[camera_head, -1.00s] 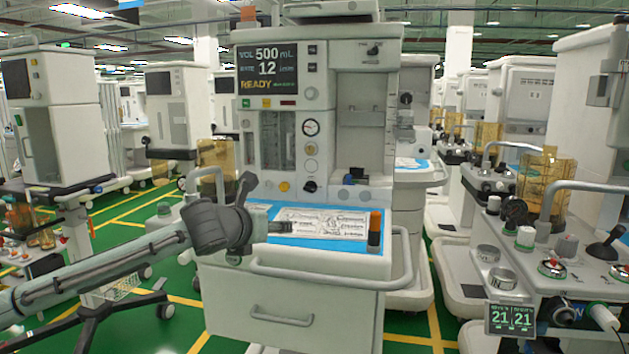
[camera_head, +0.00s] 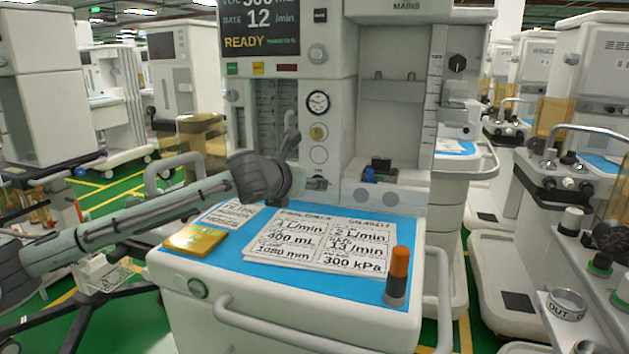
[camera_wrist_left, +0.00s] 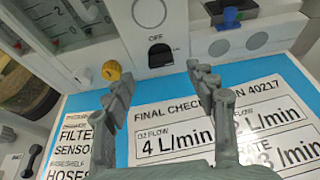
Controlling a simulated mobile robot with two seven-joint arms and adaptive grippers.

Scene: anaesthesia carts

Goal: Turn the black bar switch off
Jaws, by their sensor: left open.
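A black bar switch (camera_wrist_left: 160,56) sits low on the front panel of the white anaesthesia machine (camera_head: 392,35), under a label that reads OFF in the left wrist view. My left gripper (camera_wrist_left: 158,76) is open in front of the switch, one finger to each side in that view, with nothing between the fingertips. Whether the fingers touch the switch cannot be told. My right gripper is not in view.
Below the gripper is a blue worktop (camera_head: 225,262) with printed cards (camera_head: 322,245), a gold packet (camera_head: 195,240) and an orange-capped cylinder (camera_head: 398,275). A yellow knob (camera_wrist_left: 111,70) is left of the switch. A blue-and-black part (camera_head: 378,170) lies to the right.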

